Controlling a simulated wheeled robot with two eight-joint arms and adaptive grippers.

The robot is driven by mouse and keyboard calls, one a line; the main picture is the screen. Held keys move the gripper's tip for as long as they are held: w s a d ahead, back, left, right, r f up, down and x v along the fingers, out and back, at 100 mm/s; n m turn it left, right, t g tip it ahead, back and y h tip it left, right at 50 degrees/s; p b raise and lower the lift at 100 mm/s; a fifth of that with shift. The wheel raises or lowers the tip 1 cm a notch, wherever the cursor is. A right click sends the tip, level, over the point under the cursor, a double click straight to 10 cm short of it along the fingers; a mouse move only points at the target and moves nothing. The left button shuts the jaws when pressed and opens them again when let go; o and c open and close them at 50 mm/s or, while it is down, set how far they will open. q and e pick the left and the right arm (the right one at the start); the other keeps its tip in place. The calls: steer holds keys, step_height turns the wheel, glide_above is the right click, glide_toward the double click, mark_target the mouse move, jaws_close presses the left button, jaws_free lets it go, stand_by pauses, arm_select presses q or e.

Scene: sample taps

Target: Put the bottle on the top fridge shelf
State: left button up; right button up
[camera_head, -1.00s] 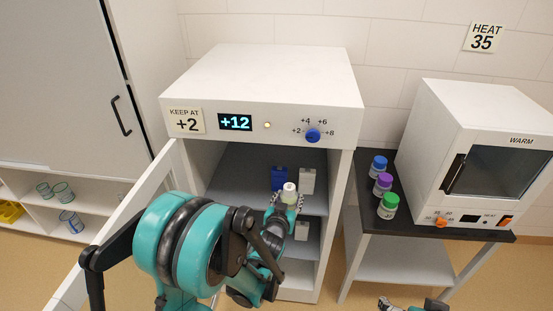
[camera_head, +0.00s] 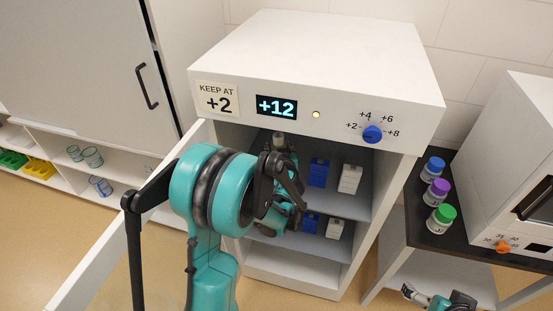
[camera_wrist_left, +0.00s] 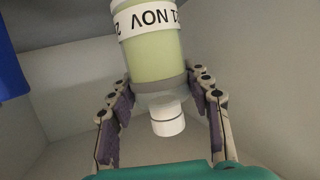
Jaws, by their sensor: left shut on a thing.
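The bottle (camera_wrist_left: 152,58) has pale green contents, a white cap and a white label reading "NOV", printed upside down in the left wrist view. My left gripper (camera_wrist_left: 165,105) is shut on it, with a finger on each side near its neck. In the head view the left gripper (camera_head: 283,165) is inside the open fridge (camera_head: 315,60), at the left of the top shelf (camera_head: 345,205); the bottle's top (camera_head: 278,139) shows there. Whether the bottle touches the shelf is hidden. My right gripper (camera_head: 413,294) is at the bottom right, its jaws unclear.
A blue box (camera_head: 318,173) and a white box (camera_head: 350,178) stand on the top shelf, right of my left gripper. More boxes stand on the shelf below. The fridge door (camera_head: 130,225) is open at left. Three capped bottles stand on the dark table (camera_head: 425,235) at right.

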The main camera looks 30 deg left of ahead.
arm_select(q)
steer(key=shift+w+a+f+b, duration=0.15)
steer(key=shift+w+a+f, duration=0.1)
steer(key=shift+a+f, duration=0.3)
steer(key=shift+w+a+f+b, duration=0.15)
steer(key=shift+w+a+f, duration=0.15)
steer(key=shift+a, duration=0.3)
step_height(320, 180, down, 4)
steer(key=shift+b, duration=1.05)
steer(key=shift+s+r, duration=0.15)
steer(key=o, duration=1.5)
